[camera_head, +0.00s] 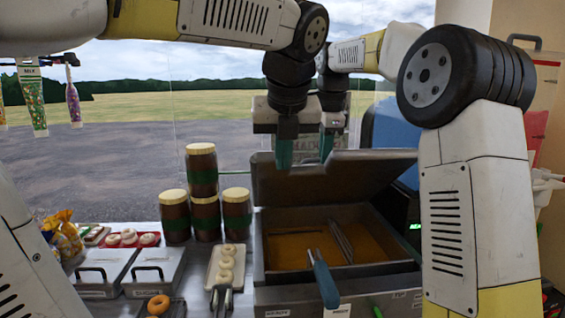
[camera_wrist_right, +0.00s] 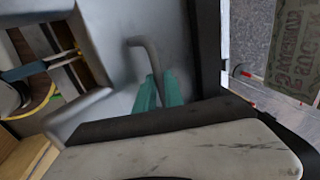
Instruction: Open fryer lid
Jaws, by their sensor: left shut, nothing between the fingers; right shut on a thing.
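The fryer (camera_head: 262,262) stands at centre right in the head view, its basin of orange oil (camera_head: 290,258) uncovered. Its grey lid (camera_head: 320,185) is raised and tilted back behind the basin; it also fills much of the right wrist view (camera_wrist_right: 110,70). My right gripper (camera_head: 327,148) is at the lid's upper edge, and in the right wrist view its teal fingers (camera_wrist_right: 160,88) are shut on the bent grey lid handle (camera_wrist_right: 148,55). My left gripper (camera_head: 284,154) is shut and empty beside it, just in front of the lid's upper part.
A blue-handled tool (camera_head: 325,280) leans over the fryer's front. A blue box (camera_head: 392,130) stands behind right. Bottles hang at upper left.

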